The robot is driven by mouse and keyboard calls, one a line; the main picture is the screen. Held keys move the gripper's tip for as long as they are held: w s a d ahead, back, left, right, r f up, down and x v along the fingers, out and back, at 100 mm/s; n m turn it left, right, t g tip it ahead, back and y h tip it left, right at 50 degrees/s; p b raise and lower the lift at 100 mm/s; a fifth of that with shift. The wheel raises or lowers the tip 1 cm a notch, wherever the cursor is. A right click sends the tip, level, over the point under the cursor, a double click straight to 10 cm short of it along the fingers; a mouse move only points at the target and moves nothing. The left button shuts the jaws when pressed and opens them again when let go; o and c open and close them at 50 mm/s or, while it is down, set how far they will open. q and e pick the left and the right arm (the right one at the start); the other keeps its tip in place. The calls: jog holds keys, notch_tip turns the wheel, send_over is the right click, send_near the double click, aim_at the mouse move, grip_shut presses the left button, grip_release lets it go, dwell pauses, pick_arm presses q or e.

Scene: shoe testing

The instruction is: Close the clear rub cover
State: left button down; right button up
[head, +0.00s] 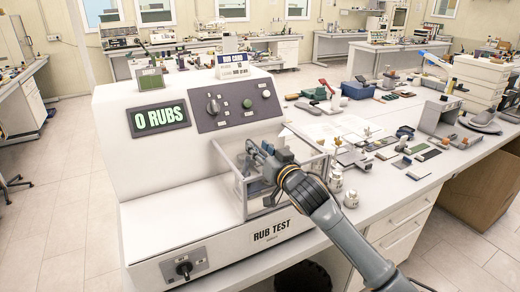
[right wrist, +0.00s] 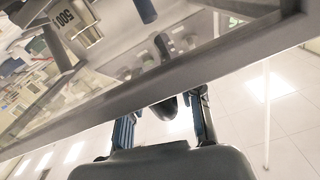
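The clear rub cover (head: 239,166) is a see-through box with grey edges on the front of the white rub test machine (head: 155,205). I cannot tell exactly how far it is tilted. My right gripper (head: 264,153) reaches in from the lower right and overlaps the cover. In the right wrist view, its two fingers (right wrist: 162,122) are spread apart, with nothing clearly held between them. A grey cover edge (right wrist: 130,102) crosses diagonally in front of the fingertips; contact is unclear. A part marked 500 shows through the clear panel. My left gripper is out of view.
The machine's display (head: 158,118) reads "0 RUBS", beside a panel with knobs (head: 237,105). A lower knob (head: 184,268) is on the front. Small metal weights (head: 351,199) stand right of the cover. Papers, shoes and samples cover the bench (head: 385,190) to the right.

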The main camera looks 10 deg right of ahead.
jog(key=shift+s, duration=0.35)
jog(key=v, duration=1.1)
jog(key=shift+s+d, duration=0.15)
jog(key=shift+d, duration=0.05)
